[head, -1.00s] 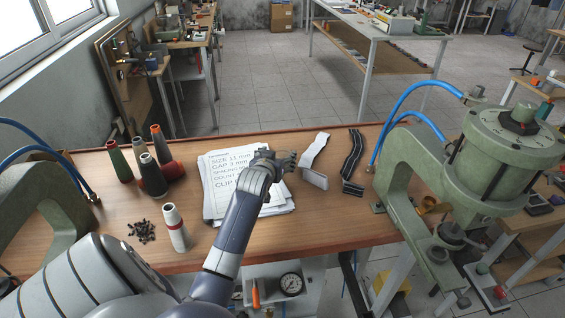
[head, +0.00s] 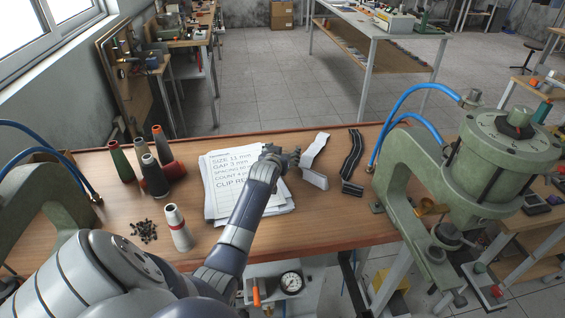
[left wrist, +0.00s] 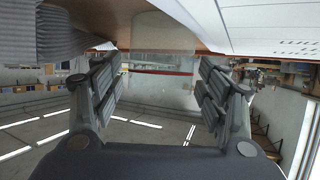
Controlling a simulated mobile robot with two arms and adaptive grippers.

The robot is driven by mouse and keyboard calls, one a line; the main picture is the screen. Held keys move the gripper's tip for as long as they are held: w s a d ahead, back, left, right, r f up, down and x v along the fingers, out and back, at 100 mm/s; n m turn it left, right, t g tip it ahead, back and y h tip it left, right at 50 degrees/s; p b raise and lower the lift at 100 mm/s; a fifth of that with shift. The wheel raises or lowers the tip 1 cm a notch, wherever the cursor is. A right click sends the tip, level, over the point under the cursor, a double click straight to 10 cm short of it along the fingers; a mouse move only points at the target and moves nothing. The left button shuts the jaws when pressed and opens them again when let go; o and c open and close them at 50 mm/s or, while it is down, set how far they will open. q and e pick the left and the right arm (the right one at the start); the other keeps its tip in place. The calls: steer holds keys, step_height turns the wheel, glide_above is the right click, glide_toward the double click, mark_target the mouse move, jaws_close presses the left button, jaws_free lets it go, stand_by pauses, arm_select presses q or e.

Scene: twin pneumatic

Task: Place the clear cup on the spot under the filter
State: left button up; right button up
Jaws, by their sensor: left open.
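I cannot make out a clear cup or a filter in the head view. My left gripper (head: 291,158) reaches over the right edge of the paper sheets, close to a pale grey strap (head: 314,150). In the left wrist view my left gripper (left wrist: 160,85) is open, with its two fingers wide apart. A pale, see-through-looking patch (left wrist: 163,35) shows between and beyond the fingers; I cannot tell what it is. My right gripper is not in view.
Several thread cones (head: 153,175) stand at the left, with a grey-and-red cone (head: 178,228) and small black pieces (head: 144,231) nearer. A black strap (head: 352,160) lies right. Green presses stand at left (head: 40,215) and right (head: 500,170). Bare wood (head: 345,225) lies front right.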

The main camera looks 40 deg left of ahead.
arm_select(q)
steer(key=c, duration=1.4)
steer(key=shift+o, duration=0.2)
